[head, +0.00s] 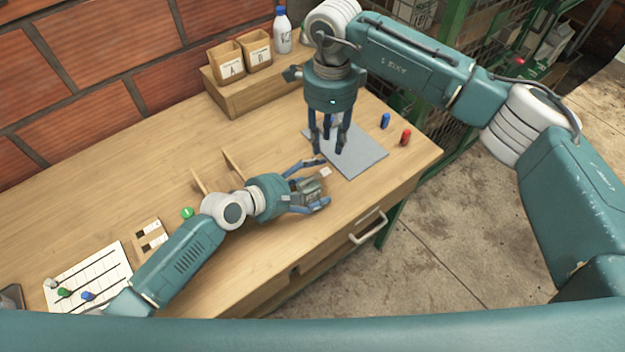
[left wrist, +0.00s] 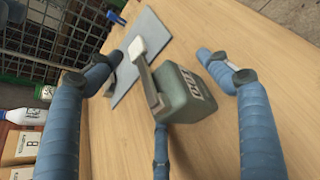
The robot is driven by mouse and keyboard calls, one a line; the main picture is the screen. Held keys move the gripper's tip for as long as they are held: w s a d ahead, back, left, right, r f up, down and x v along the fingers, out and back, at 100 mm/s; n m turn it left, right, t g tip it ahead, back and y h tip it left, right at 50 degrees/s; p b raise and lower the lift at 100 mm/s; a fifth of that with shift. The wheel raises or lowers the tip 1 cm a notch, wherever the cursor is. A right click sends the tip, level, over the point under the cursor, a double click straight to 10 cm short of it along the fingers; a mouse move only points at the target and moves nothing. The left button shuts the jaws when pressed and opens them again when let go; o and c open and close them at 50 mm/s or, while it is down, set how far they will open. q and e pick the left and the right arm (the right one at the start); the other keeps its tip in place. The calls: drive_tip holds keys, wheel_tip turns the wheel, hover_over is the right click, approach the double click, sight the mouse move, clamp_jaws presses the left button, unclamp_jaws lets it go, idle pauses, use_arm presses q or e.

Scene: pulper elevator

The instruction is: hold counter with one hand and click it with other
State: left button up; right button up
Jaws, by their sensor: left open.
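The counter (head: 312,188) is a small grey-green box with a lever ending in a white pad. In the left wrist view the counter (left wrist: 190,97) shows a number panel on its side. My left gripper (head: 322,183) is open around the counter, with gaps between its two side fingers and the box. A third finger reaches to the box's lower edge; I cannot tell whether it touches. My right gripper (head: 328,146) points down above the grey mat (head: 362,157), its fingers apart and empty, behind the counter.
A blue piece (head: 385,121) and a red piece (head: 405,137) stand right of the mat. A wooden riser (head: 262,92) with two boxes is at the back. A white lined board (head: 105,272) lies at the left. The table's front edge is close to the counter.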

use_arm(q)
drive_tip(key=c, duration=1.2)
use_arm(e)
clamp_jaws()
idle(0.4)
